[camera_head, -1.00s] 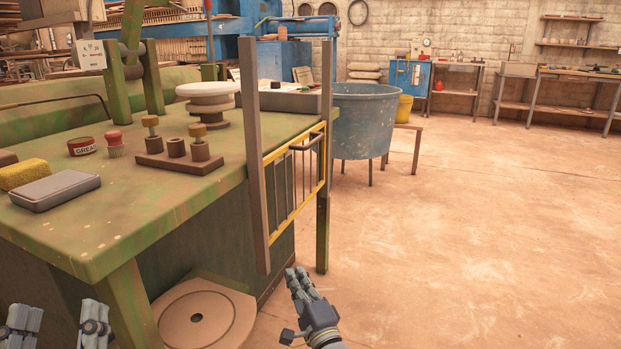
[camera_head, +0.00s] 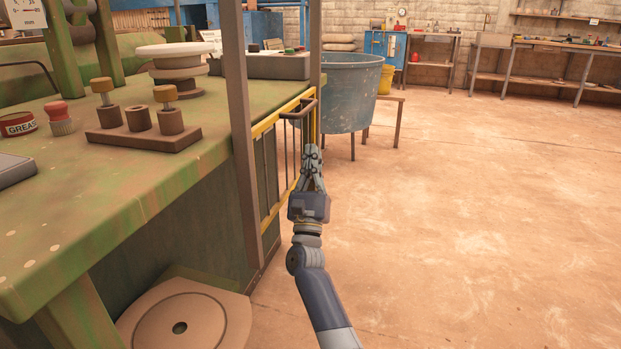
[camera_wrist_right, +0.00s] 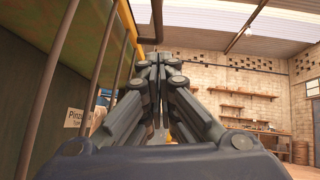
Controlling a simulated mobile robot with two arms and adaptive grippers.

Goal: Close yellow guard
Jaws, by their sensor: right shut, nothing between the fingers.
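The yellow guard (camera_head: 267,124) is a barred frame held between two upright posts on the side of the green table. A dark handle (camera_head: 300,109) sticks out from its upper bar. My right gripper (camera_head: 312,150) is shut and empty, pointing away beside the guard, just below the handle. Whether it touches the guard or handle cannot be told. In the right wrist view the shut fingers (camera_wrist_right: 160,58) point forward, with the guard's bars (camera_wrist_right: 108,70) to their left and its yellow top part above them. My left gripper is out of view.
The green table (camera_head: 60,230) carries a wooden holder with knobs (camera_head: 145,138), a grease tin (camera_head: 18,124) and a white disc stand (camera_head: 178,62). A blue tub (camera_head: 355,95) stands beyond the guard. A round-holed board (camera_head: 200,310) lies low in front. The floor at right is clear.

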